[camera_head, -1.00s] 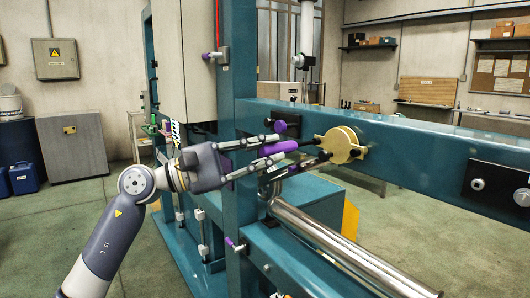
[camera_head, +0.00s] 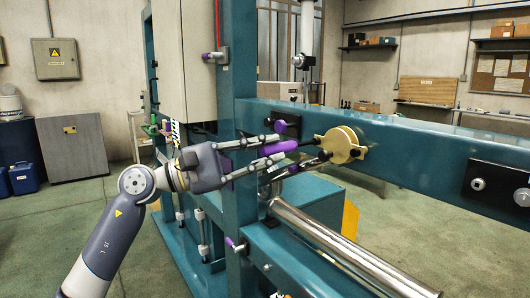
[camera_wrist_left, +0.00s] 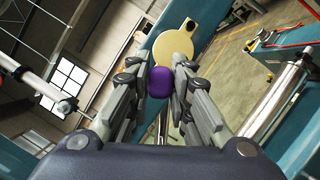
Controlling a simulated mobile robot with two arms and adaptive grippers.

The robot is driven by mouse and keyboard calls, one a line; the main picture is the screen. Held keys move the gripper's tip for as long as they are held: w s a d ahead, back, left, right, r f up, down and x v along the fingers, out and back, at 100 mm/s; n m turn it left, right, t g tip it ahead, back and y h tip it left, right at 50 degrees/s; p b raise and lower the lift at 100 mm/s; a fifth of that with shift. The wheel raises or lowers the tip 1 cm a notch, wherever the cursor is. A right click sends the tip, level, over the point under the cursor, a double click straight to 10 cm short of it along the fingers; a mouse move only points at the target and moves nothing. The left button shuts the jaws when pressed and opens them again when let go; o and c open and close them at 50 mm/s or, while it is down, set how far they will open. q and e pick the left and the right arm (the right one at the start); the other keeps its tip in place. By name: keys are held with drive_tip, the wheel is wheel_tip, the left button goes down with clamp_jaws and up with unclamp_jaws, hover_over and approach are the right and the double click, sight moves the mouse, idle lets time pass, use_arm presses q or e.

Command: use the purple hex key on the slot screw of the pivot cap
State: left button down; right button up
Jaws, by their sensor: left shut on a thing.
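My left gripper (camera_head: 279,148) is shut on the purple hex key (camera_head: 277,149), holding it by its thick purple handle. The key's dark shaft points right, to the cream pivot cap (camera_head: 339,145) on the teal beam. Its tip is at or very near the cap's left side; I cannot tell whether it sits in the slot screw. The screw itself cannot be made out. In the left wrist view the rounded purple handle end (camera_wrist_left: 160,82) sits between the two fingers, with the cream cap (camera_wrist_left: 173,41) just beyond it. The handle hides the shaft there. My right gripper is not in view.
The teal beam (camera_head: 420,142) runs right behind the cap, with a black plate (camera_head: 498,185) carrying round fittings. A shiny steel roller (camera_head: 320,243) lies below the gripper. A teal upright (camera_head: 240,190) stands close beside my left gripper. Other purple-handled parts sit on the machine.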

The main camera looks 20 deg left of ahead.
use_arm(q)
drive_tip(key=shift+s+a+b, duration=0.45)
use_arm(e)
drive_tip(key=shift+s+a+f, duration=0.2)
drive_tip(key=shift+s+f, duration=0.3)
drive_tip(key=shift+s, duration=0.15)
use_arm(q)
drive_tip(key=shift+s+a+b, duration=0.2)
drive_tip(key=shift+s+b, duration=0.1)
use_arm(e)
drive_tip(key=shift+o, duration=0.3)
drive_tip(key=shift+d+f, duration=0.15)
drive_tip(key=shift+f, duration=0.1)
use_arm(q)
drive_tip(key=shift+s, duration=0.1)
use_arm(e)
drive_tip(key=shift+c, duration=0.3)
use_arm(q)
drive_tip(key=shift+r, duration=0.1)
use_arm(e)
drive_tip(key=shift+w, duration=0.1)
